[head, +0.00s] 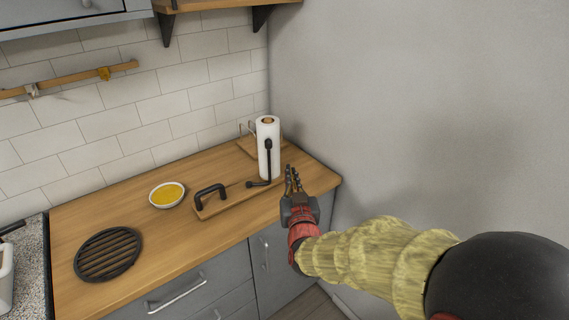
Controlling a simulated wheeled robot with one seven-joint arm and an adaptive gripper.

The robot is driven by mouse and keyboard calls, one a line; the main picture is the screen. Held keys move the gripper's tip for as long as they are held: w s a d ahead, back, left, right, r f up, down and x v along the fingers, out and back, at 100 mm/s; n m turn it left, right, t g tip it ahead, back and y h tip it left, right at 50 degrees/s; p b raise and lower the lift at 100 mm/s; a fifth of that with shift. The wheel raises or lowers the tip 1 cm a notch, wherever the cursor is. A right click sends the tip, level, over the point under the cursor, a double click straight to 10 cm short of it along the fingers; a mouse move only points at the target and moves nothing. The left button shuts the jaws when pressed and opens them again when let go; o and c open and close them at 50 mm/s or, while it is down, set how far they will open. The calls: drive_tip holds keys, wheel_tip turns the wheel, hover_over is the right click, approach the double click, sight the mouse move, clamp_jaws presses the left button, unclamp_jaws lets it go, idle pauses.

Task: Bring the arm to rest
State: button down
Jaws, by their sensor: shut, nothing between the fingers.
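My gripper (291,180) is at the end of my outstretched arm, which reaches in from the lower right. It is over or just in front of the right front edge of the wooden counter (150,221). Its fingers point up in the picture and are shut with nothing between them. A white paper towel roll on a dark holder (266,150) stands just beyond the gripper, a little to the left. I cannot tell the exact gap between them.
A wooden board with a black handle (228,203) lies left of the gripper. A white bowl with yellow contents (167,195) and a round black trivet (108,254) are farther left. A grey wall (430,110) bounds the right side. A shelf (225,4) hangs above.

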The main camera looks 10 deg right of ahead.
drive_tip(key=s+a+f+g+y, duration=0.25)
drive_tip(key=f+g, duration=0.25)
drive_tip(key=f, duration=0.6)
drive_tip(key=s+a+f+n+g, duration=0.1)
drive_tip(key=s+f+g, duration=0.3)
drive_tip(key=s, duration=0.5)
drive_tip(key=s+d+r+g, duration=0.1)
drive_tip(key=s+d+r, duration=0.1)
drive_tip(key=s+r, duration=0.3)
drive_tip(key=s+d+r+g+h, duration=0.1)
drive_tip(key=s+d+r, duration=0.2)
drive_tip(key=s, duration=0.7)
drive_tip(key=s+d+r+g, duration=0.1)
drive_tip(key=s+d+r, duration=0.2)
drive_tip(key=s+r, duration=0.3)
drive_tip(key=shift+s+d+r, duration=0.25)
drive_tip(key=shift+s+r, duration=0.05)
drive_tip(key=shift+s, duration=0.45)
